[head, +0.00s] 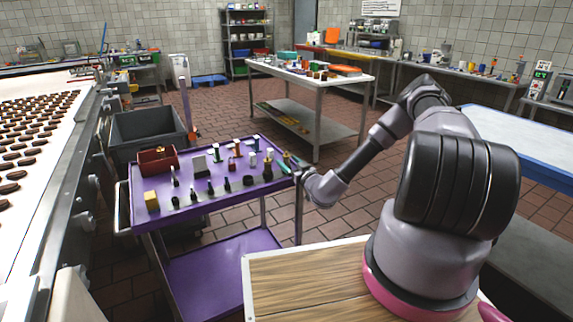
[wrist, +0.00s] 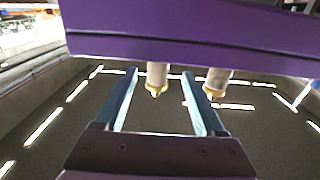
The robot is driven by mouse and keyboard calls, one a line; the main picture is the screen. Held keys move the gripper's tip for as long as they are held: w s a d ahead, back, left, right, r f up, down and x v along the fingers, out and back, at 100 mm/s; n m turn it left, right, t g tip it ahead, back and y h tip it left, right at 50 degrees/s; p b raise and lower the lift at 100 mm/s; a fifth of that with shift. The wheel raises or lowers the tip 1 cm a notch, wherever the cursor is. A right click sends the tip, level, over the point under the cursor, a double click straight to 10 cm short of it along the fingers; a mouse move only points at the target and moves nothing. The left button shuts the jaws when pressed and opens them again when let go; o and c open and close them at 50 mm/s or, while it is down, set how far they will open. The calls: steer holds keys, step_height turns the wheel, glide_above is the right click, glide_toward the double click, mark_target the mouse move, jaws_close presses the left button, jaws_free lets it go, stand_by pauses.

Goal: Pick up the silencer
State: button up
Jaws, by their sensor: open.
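Two pale cylinders with brass-coloured tips show below a purple edge in the wrist view. They look like silencers, but I cannot tell which one the task means. The left cylinder (wrist: 157,78) lies in line with the gap between my fingers. The right cylinder (wrist: 217,80) is just outside the right finger. My gripper (wrist: 159,73) is open, with nothing visibly clamped. I cannot tell how far its tips are from the cylinders. In the head view my gripper (head: 289,160) is at the right end of the purple cart (head: 215,203), among small parts.
Several small dark, white and coloured fittings stand on the cart's top. A red bin (head: 158,160) and a yellow block (head: 152,201) are at its left. A grey bin (head: 146,132) stands behind it. A conveyor (head: 30,215) runs along the left. A metal table (head: 311,75) is farther back.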

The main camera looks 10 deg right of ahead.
steer(key=x, duration=0.6)
steer(key=shift+d, duration=0.2)
jaws_close()
